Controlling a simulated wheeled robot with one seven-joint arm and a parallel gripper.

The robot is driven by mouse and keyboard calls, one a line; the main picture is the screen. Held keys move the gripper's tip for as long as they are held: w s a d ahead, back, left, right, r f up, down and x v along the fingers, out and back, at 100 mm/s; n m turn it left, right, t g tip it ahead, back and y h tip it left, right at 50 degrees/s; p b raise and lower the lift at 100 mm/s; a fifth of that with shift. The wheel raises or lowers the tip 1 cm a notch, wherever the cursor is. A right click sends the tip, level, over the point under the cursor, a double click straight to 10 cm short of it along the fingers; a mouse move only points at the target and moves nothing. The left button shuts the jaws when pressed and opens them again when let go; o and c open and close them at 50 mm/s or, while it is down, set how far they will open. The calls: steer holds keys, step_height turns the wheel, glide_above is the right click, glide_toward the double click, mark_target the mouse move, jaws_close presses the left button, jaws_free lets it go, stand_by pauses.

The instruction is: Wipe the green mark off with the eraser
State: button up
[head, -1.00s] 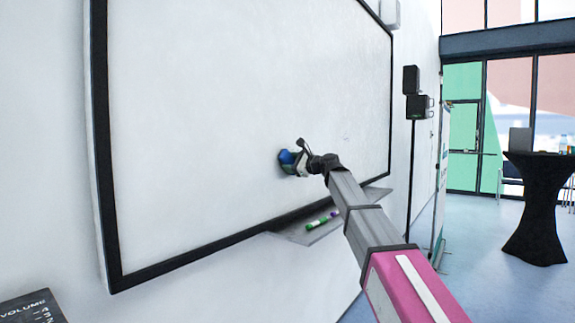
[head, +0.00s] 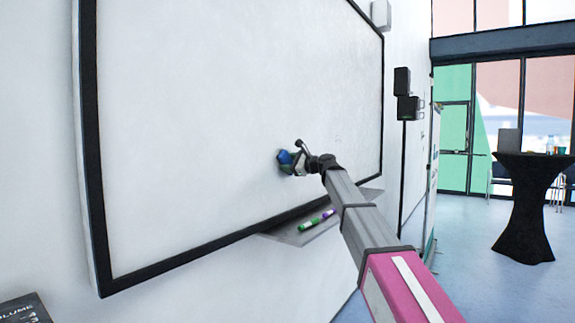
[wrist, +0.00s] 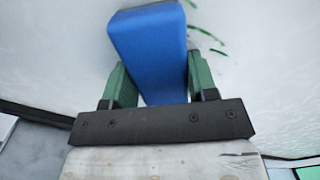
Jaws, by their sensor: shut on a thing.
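The blue eraser (wrist: 150,45) is between the green fingers of my gripper (wrist: 158,78) in the wrist view, and the gripper is shut on it. The eraser's far end is at or very near the whiteboard; I cannot tell whether it touches. In the head view the eraser (head: 284,157) and my gripper (head: 293,162) are in front of the lower right part of the whiteboard (head: 190,120). The green mark (wrist: 206,34) shows in the wrist view as several thin, broken strokes just right of the eraser. I cannot make out the mark in the head view.
A grey tray (head: 290,236) below the board holds a green and purple marker (head: 318,219). A black speaker stand (head: 402,170) is right of the board. A black-draped table (head: 525,210) stands further right. The blue floor between is clear.

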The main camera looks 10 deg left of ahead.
steer(key=shift+w+d, duration=0.35)
steer(key=shift+w, duration=0.4)
steer(key=shift+w+d, duration=0.3)
steer(key=shift+w, duration=0.4)
steer(key=shift+s+r, duration=0.1)
steer(key=shift+r, duration=0.7)
steer(key=shift+s+a, duration=0.45)
steer(key=shift+s, duration=0.45)
steer(key=shift+s+a, duration=0.4)
steer(key=shift+s, duration=0.45)
